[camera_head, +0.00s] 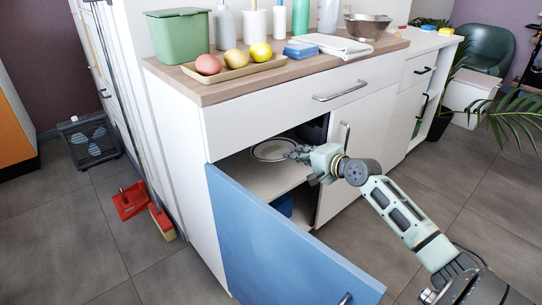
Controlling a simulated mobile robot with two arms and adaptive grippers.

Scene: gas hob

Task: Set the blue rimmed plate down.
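The blue rimmed plate (271,149) is inside the open lower cabinet, lying roughly flat at or just above the upper shelf (255,179). I cannot tell whether its underside touches the shelf. My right gripper (298,153) reaches in from the right, with its fingertips at the plate's right edge. The fingers are small and dark here, so I cannot tell whether they are closed on the rim. The gripper hides part of that edge. My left gripper is not in view.
The blue cabinet door (280,249) stands open toward me. A dark blue item (284,204) sits in the lower compartment. The worktop (232,89) above holds a fruit tray (234,73), a green bin (179,38) and a metal bowl (368,26). A red dustpan (131,200) is on the floor at left.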

